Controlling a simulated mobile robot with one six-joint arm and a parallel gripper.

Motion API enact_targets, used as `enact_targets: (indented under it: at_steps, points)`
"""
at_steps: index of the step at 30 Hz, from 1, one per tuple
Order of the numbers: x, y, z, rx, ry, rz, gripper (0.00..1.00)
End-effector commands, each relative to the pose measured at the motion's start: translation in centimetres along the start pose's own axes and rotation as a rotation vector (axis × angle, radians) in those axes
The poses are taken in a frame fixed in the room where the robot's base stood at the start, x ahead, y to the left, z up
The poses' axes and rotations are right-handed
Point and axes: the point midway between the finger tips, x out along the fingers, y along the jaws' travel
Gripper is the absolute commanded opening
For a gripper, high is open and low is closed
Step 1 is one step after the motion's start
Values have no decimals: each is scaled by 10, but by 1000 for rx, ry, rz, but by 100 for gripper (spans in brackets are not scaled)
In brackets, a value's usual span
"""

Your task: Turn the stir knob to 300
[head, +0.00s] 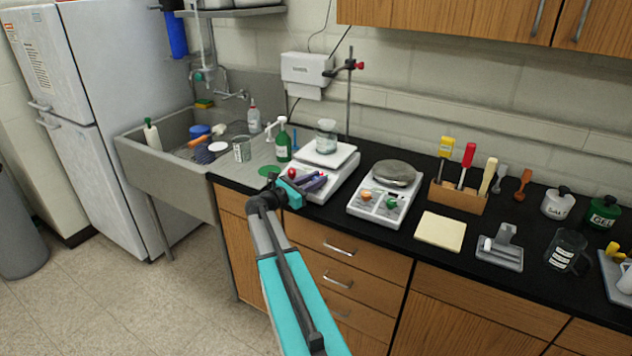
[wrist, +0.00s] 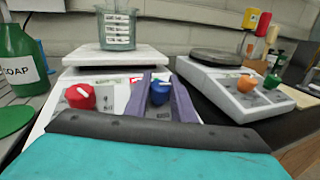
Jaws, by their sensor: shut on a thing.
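A white hot plate stirrer (head: 345,180) stands on the black counter, with a glass beaker (head: 326,136) on its top plate. In the wrist view its front panel has a red knob (wrist: 80,96) at left and a blue knob (wrist: 160,93) at right. My gripper (head: 316,182) is at the front panel, and its purple fingers (wrist: 182,104) stand on either side of the blue knob, shut on it. The blue knob has a pale pointer mark. The scale markings are too small to read, and part of the panel is hidden behind the fingers.
A second white device (head: 384,204) with a round grey top and orange and green knobs stands close to the right. A green soap bottle (head: 283,146) stands at the left, near the sink. A yellow pad (head: 440,231) lies farther right.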

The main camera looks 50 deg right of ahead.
Motion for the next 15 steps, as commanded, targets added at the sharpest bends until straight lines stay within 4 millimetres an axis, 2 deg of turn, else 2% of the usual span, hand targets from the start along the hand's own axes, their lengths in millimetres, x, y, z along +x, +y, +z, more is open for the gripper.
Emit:
enact_targets:
  at_steps: [15]
  points:
    - [1, 3, -1, 67, 1, -314, 0]
